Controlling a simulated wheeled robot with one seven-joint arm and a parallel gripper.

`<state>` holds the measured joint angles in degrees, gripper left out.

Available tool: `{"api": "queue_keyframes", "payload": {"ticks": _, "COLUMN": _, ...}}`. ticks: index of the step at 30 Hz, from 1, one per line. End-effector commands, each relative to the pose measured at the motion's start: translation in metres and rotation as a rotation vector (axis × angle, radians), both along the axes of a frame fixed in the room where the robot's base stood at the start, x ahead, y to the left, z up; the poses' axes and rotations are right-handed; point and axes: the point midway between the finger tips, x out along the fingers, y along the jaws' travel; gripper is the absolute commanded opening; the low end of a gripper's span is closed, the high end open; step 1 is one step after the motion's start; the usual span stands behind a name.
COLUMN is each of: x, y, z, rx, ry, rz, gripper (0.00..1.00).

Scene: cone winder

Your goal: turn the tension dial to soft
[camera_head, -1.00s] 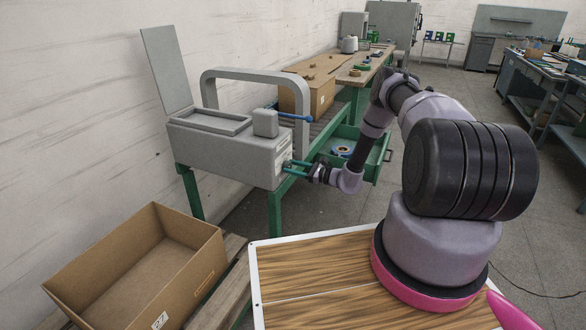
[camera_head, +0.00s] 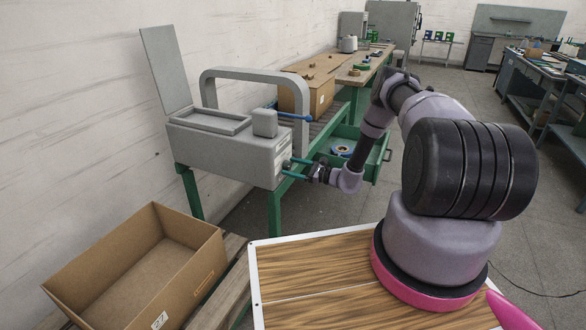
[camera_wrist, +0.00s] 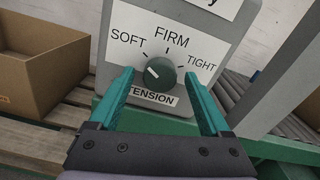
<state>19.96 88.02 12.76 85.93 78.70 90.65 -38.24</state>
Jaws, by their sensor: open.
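The tension dial (camera_wrist: 161,73) is a dark green round knob on the grey front panel (camera_wrist: 208,50) of the winder. In the wrist view its white mark points to the upper left, on the SOFT (camera_wrist: 128,37) side, away from FIRM and TIGHT. My gripper (camera_wrist: 158,78) is open, with one teal finger left of the dial and one right of it. Gaps show between both fingers and the knob, and nothing is held. In the head view my gripper (camera_head: 287,167) is at the right end face of the grey winder body (camera_head: 222,150).
An open cardboard box (camera_head: 190,258) stands on a pallet at the lower left. A green drawer (camera_head: 372,160) stands open just behind my gripper. The winder's grey arched bar (camera_head: 255,73) rises above it, and a roller conveyor (camera_wrist: 290,125) shows right of the panel.

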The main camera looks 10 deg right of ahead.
Motion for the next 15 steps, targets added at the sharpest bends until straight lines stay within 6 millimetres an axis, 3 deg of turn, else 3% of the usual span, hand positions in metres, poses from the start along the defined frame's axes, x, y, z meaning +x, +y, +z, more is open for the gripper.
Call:
{"api": "queue_keyframes", "payload": {"ticks": 5, "x": -0.008, "y": -0.013, "z": 0.0, "rx": -0.001, "ry": 0.0, "rz": -0.001, "gripper": 0.81}}
{"api": "queue_keyframes", "payload": {"ticks": 15, "x": -0.047, "y": -0.067, "z": 0.0, "rx": 0.0, "ry": 0.002, "rz": -0.003, "gripper": 0.81}}
